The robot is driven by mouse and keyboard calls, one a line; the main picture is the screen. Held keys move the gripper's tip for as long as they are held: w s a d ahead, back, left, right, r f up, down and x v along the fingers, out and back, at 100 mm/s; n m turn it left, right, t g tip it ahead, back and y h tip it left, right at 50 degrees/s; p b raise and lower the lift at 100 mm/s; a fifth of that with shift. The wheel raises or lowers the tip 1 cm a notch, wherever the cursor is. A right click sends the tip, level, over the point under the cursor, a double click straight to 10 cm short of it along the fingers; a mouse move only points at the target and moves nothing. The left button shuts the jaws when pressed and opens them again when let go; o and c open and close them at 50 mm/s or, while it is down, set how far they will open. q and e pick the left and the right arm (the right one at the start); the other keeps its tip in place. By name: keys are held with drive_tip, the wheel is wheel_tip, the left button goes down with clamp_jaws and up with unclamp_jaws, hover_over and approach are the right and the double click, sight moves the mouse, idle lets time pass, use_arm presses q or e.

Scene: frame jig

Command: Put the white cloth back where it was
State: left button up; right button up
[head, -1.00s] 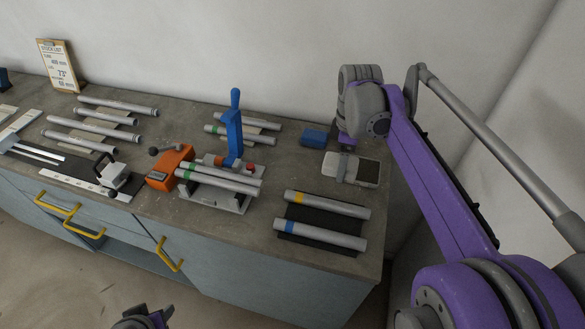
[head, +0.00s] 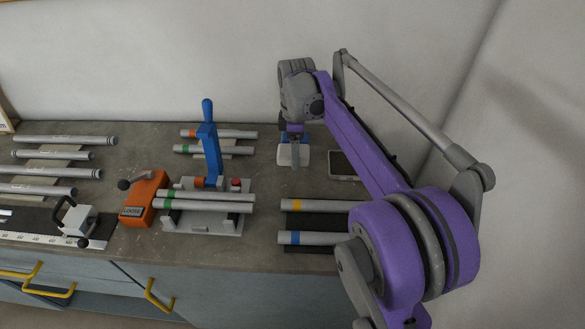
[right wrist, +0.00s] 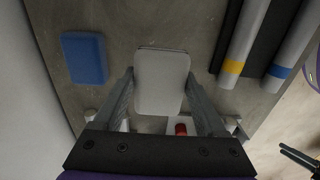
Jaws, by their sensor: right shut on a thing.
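The white cloth (head: 293,155) is a small pale pad over the worktop, left of the grey tray with a dark panel (head: 345,165). My right gripper (head: 293,141) is above it and shut on it. In the right wrist view the cloth (right wrist: 160,82) sits between the two fingers (right wrist: 160,100). I cannot tell whether its underside touches the worktop. My left gripper is not clearly in view.
A blue block (right wrist: 85,57) lies beside the cloth, mostly hidden behind my gripper in the head view. Two banded tubes (head: 318,206) lie nearer the front edge. The clamp jig with its blue lever (head: 209,145) stands to the left.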

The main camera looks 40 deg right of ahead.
sight(295, 174)
drive_tip(key=shift+f, duration=2.85)
drive_tip(key=shift+f, duration=0.2)
drive_tip(key=o, duration=1.2)
drive_tip(key=shift+o, duration=0.2)
drive_tip(key=shift+r, duration=0.1)
wheel_tip(295, 174, up, 12)
drive_tip(key=shift+r+p, duration=0.1)
drive_tip(key=shift+p, duration=0.25)
